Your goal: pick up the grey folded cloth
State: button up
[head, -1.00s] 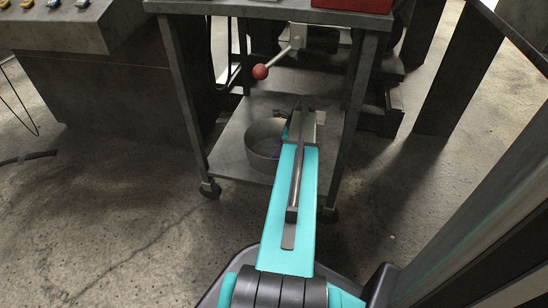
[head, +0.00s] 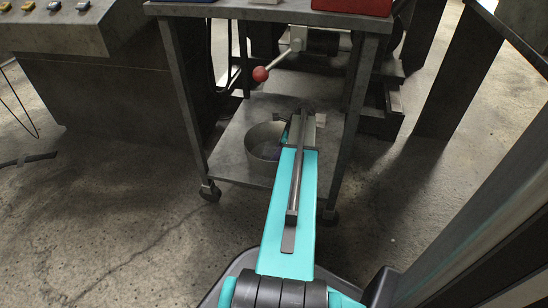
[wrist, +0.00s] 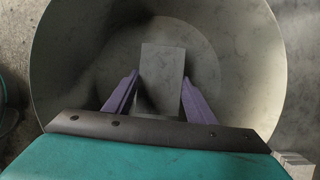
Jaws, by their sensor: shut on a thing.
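The grey folded cloth (wrist: 163,62) shows as a pale grey rectangle inside a round grey metal pot, in the middle of the wrist view. My gripper (wrist: 160,77) reaches into the pot with its two purple fingers on either side of the cloth, shut on it. I cannot tell whether the cloth touches the pot's floor. In the head view the pot (head: 259,156) stands on the lower shelf of a metal cart. My arm covers part of the pot there and the cloth cannot be made out.
The pot's wall (wrist: 55,75) surrounds my fingers closely. The cart's lower shelf (head: 228,160) lies between upright legs, under the tabletop (head: 240,12). A lever with a red ball (head: 260,74) hangs above the shelf. A red box (head: 352,6) sits on top. Open concrete floor lies at left.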

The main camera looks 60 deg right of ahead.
jog(key=shift+r, duration=0.1)
notch_tip(320, 180, up, 10)
jog(key=p, duration=0.5)
dwell(0.4)
dwell(0.4)
jog(key=shift+r+p, duration=0.15)
jog(key=shift+p, duration=0.15)
jog(key=shift+w+r+p, duration=0.15)
jog(key=shift+r+p, duration=1.35)
jog(key=shift+p, duration=0.05)
dwell(0.5)
